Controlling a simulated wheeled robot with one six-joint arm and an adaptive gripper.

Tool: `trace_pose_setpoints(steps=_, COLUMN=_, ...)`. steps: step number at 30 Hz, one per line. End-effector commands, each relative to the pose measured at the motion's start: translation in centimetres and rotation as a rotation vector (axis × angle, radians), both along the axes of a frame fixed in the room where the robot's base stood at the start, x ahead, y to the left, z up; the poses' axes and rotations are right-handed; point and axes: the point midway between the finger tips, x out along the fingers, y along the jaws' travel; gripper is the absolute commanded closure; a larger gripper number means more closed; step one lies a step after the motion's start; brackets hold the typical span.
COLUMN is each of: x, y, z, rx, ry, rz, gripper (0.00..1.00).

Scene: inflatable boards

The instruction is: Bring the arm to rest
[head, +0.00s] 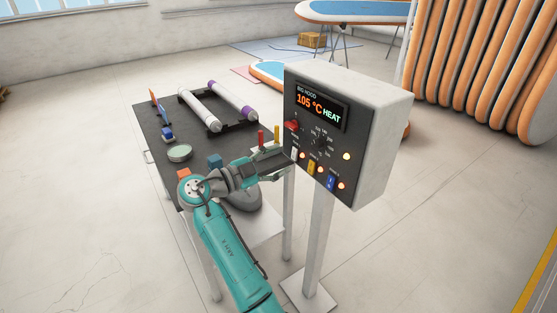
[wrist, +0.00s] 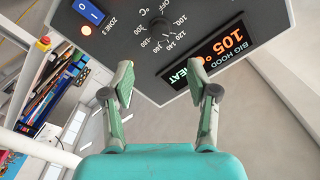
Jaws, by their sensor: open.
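My gripper (head: 288,160) is at the end of my teal arm, just in front of the lower left of the control box (head: 372,150). In the wrist view, the two fingers of my gripper (wrist: 164,88) stand apart with nothing between them. The box's dark panel lies beyond the fingertips; I cannot tell whether they touch it. The display (head: 321,108) reads 105 °C HEAT. A knob (head: 321,142), a yellow switch (head: 311,168) and a blue switch (head: 331,183) sit below it, with lit lamps. The blue switch also shows in the wrist view (wrist: 91,12).
A dark table (head: 150,125) behind my arm holds two rolls (head: 202,110) on a rack, a green round dish (head: 180,153) and small blocks. The box's post (head: 318,245) stands right of my arm. Boards (head: 480,65) stack at the back right. Open floor lies left.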

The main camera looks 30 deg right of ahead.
Motion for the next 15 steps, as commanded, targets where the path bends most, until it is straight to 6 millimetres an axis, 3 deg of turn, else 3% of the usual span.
trace_pose_setpoints(steps=10, x=0.0, y=-0.1, z=-0.4, rx=0.001, ry=0.010, rz=0.008, gripper=0.41)
trace_pose_setpoints(steps=15, x=-0.4, y=-0.6, z=-4.3, rx=0.008, ry=0.120, rz=0.093, gripper=0.41)
